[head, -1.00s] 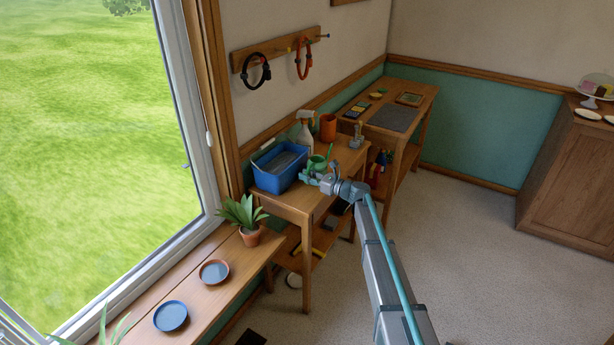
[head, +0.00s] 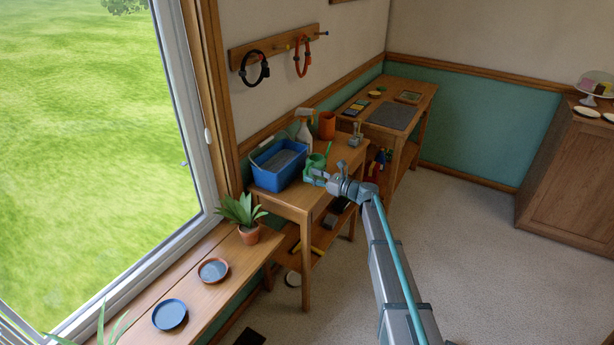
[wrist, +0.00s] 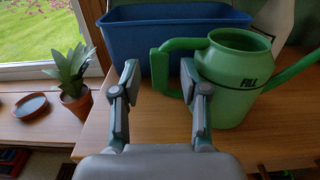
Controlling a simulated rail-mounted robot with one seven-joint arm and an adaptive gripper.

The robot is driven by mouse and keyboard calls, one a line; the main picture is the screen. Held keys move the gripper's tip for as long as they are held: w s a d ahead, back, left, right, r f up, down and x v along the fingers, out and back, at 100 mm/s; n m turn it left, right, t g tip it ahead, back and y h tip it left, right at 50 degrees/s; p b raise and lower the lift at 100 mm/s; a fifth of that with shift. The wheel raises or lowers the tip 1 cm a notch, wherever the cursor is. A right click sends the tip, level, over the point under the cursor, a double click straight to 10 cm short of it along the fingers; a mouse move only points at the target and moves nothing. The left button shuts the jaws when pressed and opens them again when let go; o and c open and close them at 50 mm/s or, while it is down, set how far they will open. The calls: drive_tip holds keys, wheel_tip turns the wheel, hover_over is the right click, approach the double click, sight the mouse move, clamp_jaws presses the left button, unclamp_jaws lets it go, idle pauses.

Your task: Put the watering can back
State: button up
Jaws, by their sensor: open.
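The green watering can (wrist: 238,75), marked FILL, stands upright on the wooden table beside the blue tub; it also shows in the head view (head: 316,163). In the wrist view its handle faces left and its spout points right. My gripper (wrist: 160,92) is open, and the handle shows in the gap between its fingers. The right finger overlaps the lower handle and can body in the picture; I cannot tell whether it touches. In the head view my gripper (head: 310,178) is right at the can and hides its lower part.
The blue tub (head: 268,178) stands left of the can. A spray bottle (head: 305,135) and an orange pot (head: 327,126) stand behind. A potted plant (head: 243,217), a terracotta saucer (head: 213,271) and a blue saucer (head: 170,314) sit on the windowsill. The floor at right is clear.

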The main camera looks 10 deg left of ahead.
drive_tip(key=b+v, duration=0.1)
drive_tip(key=v, duration=0.8)
drive_tip(key=s+d+f+n+g+h, duration=0.2)
drive_tip(key=s+f+n+g+h, duration=0.25)
drive_tip(key=s+f, duration=1.3)
drive_tip(key=s+d+f+n+g+h, duration=0.1)
drive_tip(key=s+f+n+g+h, duration=0.35)
drive_tip(key=s+f, duration=1.25)
drive_tip(key=s+d+f+n+g+h, duration=0.1)
drive_tip(key=s+d+n, duration=0.3)
drive_tip(key=s, duration=0.8)
drive_tip(key=s+d+f+n+g+h, duration=0.2)
drive_tip(key=s+d+n+h, duration=0.2)
drive_tip(key=s, duration=0.8)
drive_tip(key=s+d+f+n+g+h, duration=0.2)
drive_tip(key=s+d+n, duration=0.3)
drive_tip(key=s, duration=0.7)
drive_tip(key=shift+d+f+n, duration=0.3)
drive_tip(key=shift+d+n, duration=0.1)
drive_tip(key=shift+d, duration=0.6)
drive_tip(key=shift+s, duration=0.15)
